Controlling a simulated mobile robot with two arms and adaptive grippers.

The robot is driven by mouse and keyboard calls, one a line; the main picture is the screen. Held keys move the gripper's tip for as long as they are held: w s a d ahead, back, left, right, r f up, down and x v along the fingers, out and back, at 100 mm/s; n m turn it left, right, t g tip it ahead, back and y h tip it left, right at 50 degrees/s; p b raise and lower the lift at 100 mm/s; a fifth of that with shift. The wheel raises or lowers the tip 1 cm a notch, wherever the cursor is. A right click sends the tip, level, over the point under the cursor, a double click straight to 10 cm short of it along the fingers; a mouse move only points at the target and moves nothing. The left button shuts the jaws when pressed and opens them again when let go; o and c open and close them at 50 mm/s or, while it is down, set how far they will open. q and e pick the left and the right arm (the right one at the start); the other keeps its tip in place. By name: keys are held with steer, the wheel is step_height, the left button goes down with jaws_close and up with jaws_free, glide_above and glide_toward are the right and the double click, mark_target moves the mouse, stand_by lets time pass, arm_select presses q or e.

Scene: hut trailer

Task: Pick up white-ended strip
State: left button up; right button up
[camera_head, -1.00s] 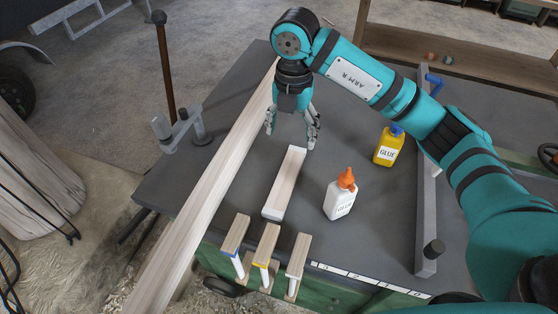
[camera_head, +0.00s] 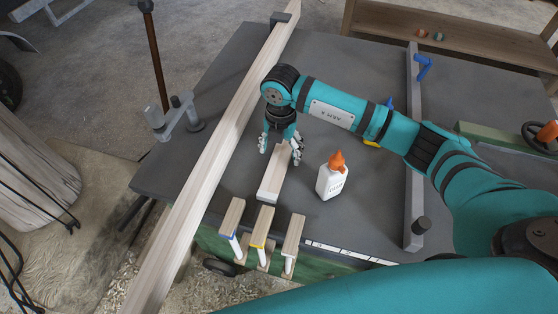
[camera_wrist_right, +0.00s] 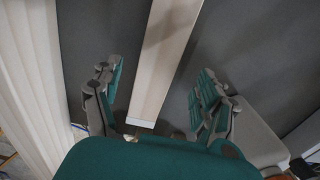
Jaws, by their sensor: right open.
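The white-ended strip (camera_head: 273,180) is a short pale wooden strip lying flat on the grey worktable (camera_head: 330,225). Its near end has a white face, and this end also shows in the right wrist view (camera_wrist_right: 141,122). My right gripper (camera_head: 281,153) is open over the far part of the strip and hides some of it. In the right wrist view, the strip (camera_wrist_right: 165,55) runs between the two spread fingers of my right gripper (camera_wrist_right: 158,85), with a gap on each side. My left gripper is not in view.
A long wooden beam (camera_head: 222,135) lies left of the strip. A white glue bottle with orange cap (camera_head: 331,180) stands close on the right. Three small wooden-topped pieces (camera_head: 263,222) are at the front edge. A yellow bottle (camera_head: 371,143) is mostly hidden behind my arm.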

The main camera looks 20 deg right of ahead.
mark_target(279, 159)
step_height(279, 159, down, 4)
steer(key=shift+a+r+p, duration=0.15)
steer(key=shift+r+p, duration=0.05)
steer(key=shift+p, duration=0.15)
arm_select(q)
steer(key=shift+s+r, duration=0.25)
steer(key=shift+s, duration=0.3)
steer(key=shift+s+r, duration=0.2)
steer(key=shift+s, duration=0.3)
arm_select(e)
steer(key=shift+f, duration=0.15)
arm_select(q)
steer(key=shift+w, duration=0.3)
arm_select(e)
steer(key=shift+w, duration=0.1)
steer(key=c, duration=1.3)
